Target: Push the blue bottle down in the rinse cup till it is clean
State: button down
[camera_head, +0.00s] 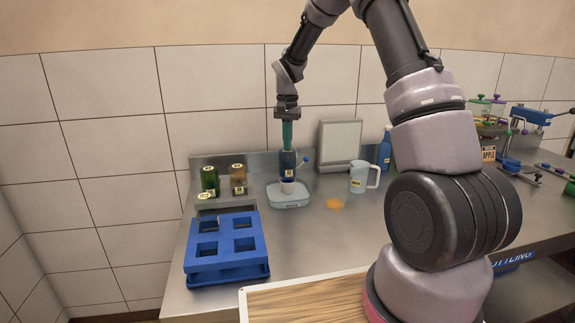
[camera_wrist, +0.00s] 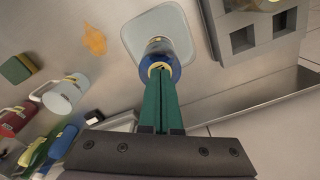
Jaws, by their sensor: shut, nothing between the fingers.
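The blue bottle (camera_head: 287,165) stands upright, with its lower end at the white rinse cup (camera_head: 288,187) on a pale blue square base (camera_head: 291,203). How deep it sits in the cup is hard to tell. My gripper (camera_head: 287,147) points straight down over the bottle, its green fingers closed together. In the wrist view the closed fingertips (camera_wrist: 160,74) meet the top of the blue bottle (camera_wrist: 154,56), around a yellow ring. They appear to touch the top, not grip the sides. The cup's inside is hidden.
A blue rack (camera_head: 227,262) stands at the front left, with green (camera_head: 210,180) and amber (camera_head: 238,180) bottles behind it. A white jug (camera_head: 360,178) and an orange spill (camera_head: 335,204) are right of the base. A grey panel (camera_head: 340,143) stands behind.

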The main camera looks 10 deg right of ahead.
jog(key=shift+f, duration=0.5)
jog(key=shift+r, duration=2.55)
jog(key=shift+f, duration=0.1)
jog(key=shift+f, duration=2.5)
jog(key=shift+r, duration=2.6)
